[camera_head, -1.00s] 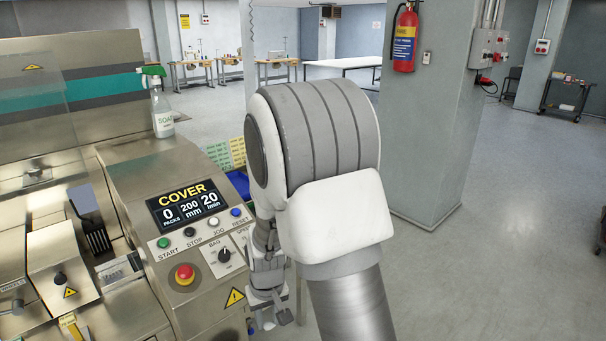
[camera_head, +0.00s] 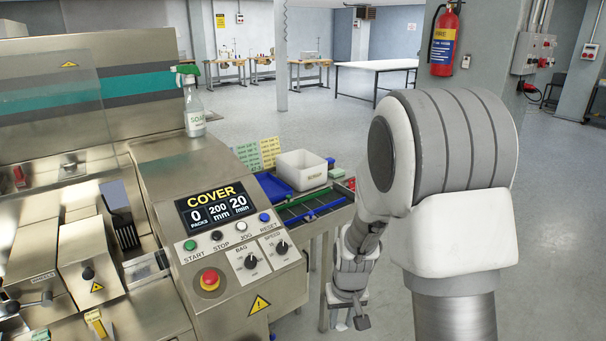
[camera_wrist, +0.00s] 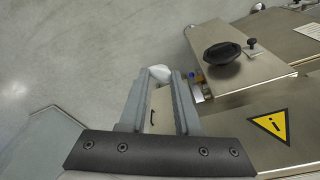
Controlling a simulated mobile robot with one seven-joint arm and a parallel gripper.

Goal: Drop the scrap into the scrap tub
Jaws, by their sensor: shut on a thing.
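A pale, whitish scrap (camera_wrist: 160,73) shows at the tips of my gripper's two grey fingers in the wrist view. My gripper (camera_wrist: 159,85) is shut on it. In the head view my gripper (camera_head: 350,324) hangs low, to the right of the machine's control panel, and the scrap cannot be made out there. The scrap tub (camera_head: 311,178) is a white, open box with a small label, standing beyond the control panel, up and left of my gripper. Its inside bottom is hidden.
A blue tray (camera_head: 273,187) and a green-and-blue conveyor (camera_head: 315,206) lie beside the tub. The control panel (camera_head: 217,209) with its red stop button (camera_head: 210,280) is left of my arm. A spray bottle (camera_head: 193,105) stands on the machine. Floor at right is clear.

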